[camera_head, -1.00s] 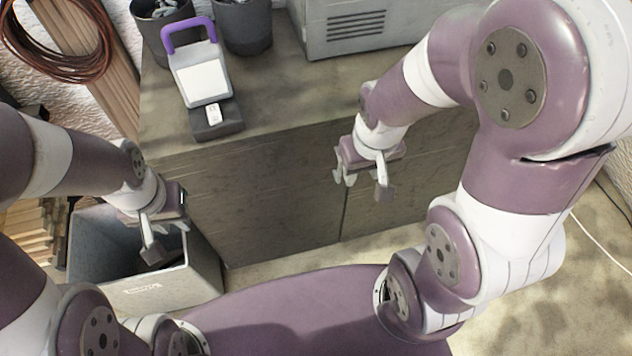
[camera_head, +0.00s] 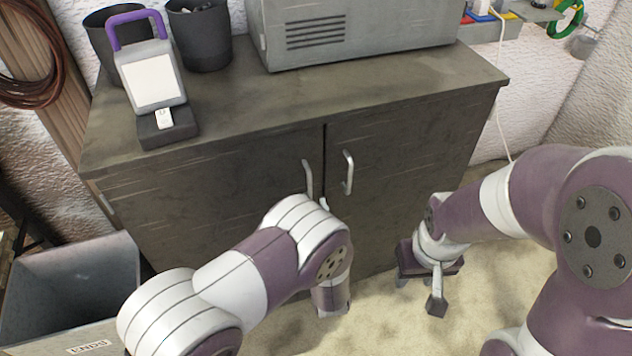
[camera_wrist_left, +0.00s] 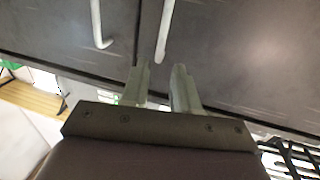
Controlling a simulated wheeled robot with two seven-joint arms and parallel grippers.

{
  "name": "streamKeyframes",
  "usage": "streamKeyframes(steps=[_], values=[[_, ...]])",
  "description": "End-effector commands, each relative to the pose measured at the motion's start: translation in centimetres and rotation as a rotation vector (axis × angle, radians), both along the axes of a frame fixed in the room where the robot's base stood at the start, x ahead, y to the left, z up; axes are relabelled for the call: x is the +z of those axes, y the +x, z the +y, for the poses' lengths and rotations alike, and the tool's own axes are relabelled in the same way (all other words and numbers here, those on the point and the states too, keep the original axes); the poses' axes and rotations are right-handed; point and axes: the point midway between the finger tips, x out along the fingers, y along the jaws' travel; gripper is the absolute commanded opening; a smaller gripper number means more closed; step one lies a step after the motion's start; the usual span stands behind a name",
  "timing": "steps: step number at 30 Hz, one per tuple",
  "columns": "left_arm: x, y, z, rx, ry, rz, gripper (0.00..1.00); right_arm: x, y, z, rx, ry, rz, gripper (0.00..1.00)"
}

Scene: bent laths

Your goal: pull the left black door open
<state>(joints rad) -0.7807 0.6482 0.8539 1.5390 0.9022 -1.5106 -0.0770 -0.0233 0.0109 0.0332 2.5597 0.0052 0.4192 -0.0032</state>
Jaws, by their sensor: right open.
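The left black door (camera_head: 225,190) of the dark cabinet looks closed, flush with the right door (camera_head: 410,145). Its grey bar handle (camera_head: 307,178) stands near the middle seam, beside the right door's handle (camera_head: 347,172). My right gripper (camera_head: 420,286) is open and empty before the right door.
On the cabinet top stand a device with a purple handle (camera_head: 150,75), dark pots (camera_head: 200,38) and a grey vented box (camera_head: 360,30). A grey bin (camera_head: 75,285) is at the left front. The floor before the right door is partly clear.

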Motion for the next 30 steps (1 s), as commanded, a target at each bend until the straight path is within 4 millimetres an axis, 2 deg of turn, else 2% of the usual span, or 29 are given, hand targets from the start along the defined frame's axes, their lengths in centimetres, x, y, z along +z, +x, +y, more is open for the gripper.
streamKeyframes(steps=[3, 6, 12, 22, 24, 25, 30], values=[[0.0, 3.2, 0.5, 0.005, -0.002, 0.0, 0.29, 0.1, 0.0, 0.0, 0.0, 0.0, 0.0, 0.43], [0.0, 5.6, 0.8, 0.003, -0.001, 0.001, 0.29, 0.2, 0.0, 0.0, 0.0, 0.0, 0.0, 0.43], [0.0, 8.5, 1.1, 0.0, -0.001, 0.002, 0.29, 0.2, 0.0, 0.0, 0.0, 0.0, 0.0, 0.43], [0.0, 9.1, 1.1, -0.002, 0.0, 0.002, 0.29, 0.2, 0.0, 0.0, 0.0, 0.0, 0.0, 0.43], [0.0, 9.1, 1.1, -0.001, 0.0, 0.002, 0.07, 0.2, 0.0, 0.0, 0.0, 0.0, 0.0, 0.43], [0.0, 9.1, 1.1, -0.002, 0.0, 0.002, 0.0, 0.2, 0.0, 0.0, 0.0, 0.0, 0.0, 0.43], [0.0, 9.1, 1.1, -0.002, 0.0, 0.002, 0.0, 0.2, 0.0, 0.0, 0.0, 0.0, 0.0, 0.43]])
